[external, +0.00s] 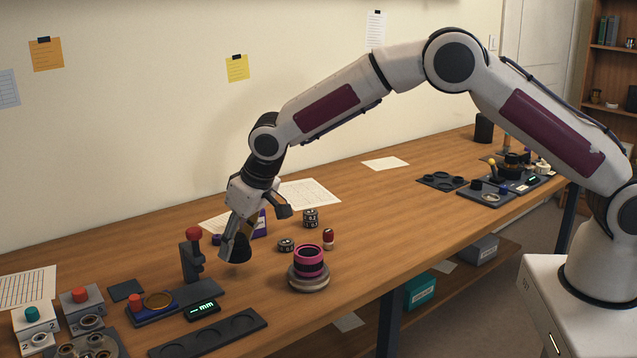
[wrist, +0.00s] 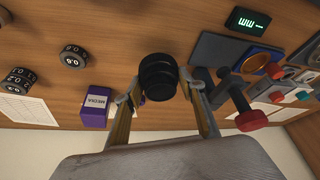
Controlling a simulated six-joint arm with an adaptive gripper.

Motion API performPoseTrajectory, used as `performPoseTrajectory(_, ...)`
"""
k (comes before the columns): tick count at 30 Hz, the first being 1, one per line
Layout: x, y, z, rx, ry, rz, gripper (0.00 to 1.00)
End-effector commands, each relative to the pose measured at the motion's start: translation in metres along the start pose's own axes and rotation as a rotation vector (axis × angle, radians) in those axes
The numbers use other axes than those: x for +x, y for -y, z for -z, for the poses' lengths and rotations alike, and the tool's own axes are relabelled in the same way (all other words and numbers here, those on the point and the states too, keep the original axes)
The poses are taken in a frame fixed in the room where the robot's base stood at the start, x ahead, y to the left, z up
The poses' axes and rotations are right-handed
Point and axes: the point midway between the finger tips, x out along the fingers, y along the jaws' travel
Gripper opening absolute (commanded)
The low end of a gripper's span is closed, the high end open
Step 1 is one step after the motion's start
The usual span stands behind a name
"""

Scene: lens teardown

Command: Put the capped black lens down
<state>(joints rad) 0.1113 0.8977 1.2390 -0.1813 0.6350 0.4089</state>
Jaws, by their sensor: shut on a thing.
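The capped black lens (wrist: 158,76) is a ribbed black cylinder between the two fingers of my gripper (wrist: 160,98) in the wrist view. My gripper is shut on its sides. In the external view my gripper (external: 238,238) points down over the middle of the table, and the dark lens (external: 241,250) shows partly at its fingertips, low over the wood. I cannot tell whether it touches the table. The fingers hide part of it.
A purple box (wrist: 95,106) stands close beside the gripper. A red-knobbed stand (external: 192,255) is at left, with a display (external: 202,310) and a dark tray (external: 208,334) nearer. A pink-ringed lens (external: 309,262) and black dials (external: 310,218) are at right. Bare wood lies between.

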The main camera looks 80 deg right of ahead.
Motion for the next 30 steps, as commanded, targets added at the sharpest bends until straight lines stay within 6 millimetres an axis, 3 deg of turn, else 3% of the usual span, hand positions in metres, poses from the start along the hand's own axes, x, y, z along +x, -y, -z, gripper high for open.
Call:
performPoseTrajectory(14,0.033,0.000,-0.013,-0.001,0.000,0.000,0.09)
performPoseTrajectory(29,0.037,0.000,-0.015,0.000,-0.001,0.001,0.09)
performPoseTrajectory(30,0.037,0.000,-0.015,0.000,-0.001,0.000,0.45)
